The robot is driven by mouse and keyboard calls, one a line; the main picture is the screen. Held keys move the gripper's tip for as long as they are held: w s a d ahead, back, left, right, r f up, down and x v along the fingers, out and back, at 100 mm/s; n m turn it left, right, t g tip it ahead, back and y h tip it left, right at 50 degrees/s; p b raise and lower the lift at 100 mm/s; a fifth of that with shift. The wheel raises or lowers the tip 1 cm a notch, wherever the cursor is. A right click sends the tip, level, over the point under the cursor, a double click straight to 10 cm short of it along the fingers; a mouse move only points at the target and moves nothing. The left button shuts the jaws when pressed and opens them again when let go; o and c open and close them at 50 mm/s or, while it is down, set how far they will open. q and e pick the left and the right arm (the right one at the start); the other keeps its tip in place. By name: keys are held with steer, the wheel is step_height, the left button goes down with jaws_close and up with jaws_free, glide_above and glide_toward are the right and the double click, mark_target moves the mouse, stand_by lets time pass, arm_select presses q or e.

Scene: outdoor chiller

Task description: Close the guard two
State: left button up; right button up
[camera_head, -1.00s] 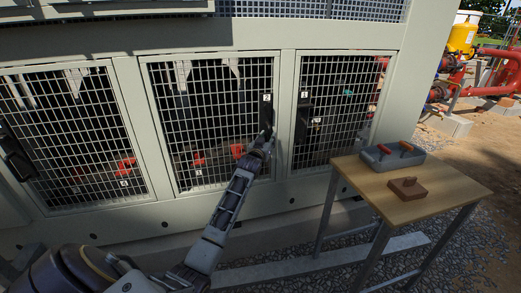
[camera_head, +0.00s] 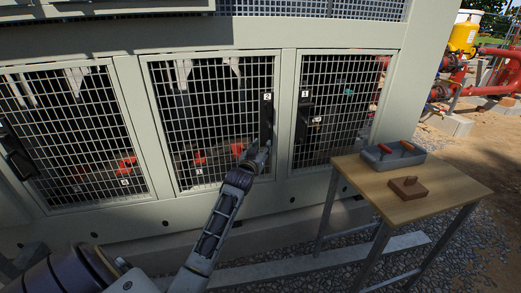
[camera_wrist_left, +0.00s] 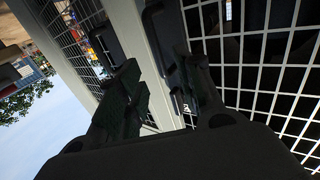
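Guard two is the middle wire-mesh panel (camera_head: 215,115) of the pale cabinet, with a small "2" label and a black upright handle (camera_head: 267,120) near its right edge. It sits flush or nearly flush in its frame; I cannot tell whether a small gap is left. My left gripper (camera_head: 259,158) is just below the handle, in front of the panel's lower right part. In the left wrist view the dark fingers (camera_wrist_left: 160,95) are spread apart, with mesh on the right and a black handle beyond them. I see nothing held. My right gripper is out of view.
Mesh guards stand on the left (camera_head: 70,135) and right (camera_head: 338,110), each with a black handle. Gravel lies below.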

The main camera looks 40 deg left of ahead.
arm_select(q)
steer(key=shift+s+d, duration=0.15)
steer(key=shift+s, duration=0.35)
stand_by(0.3)
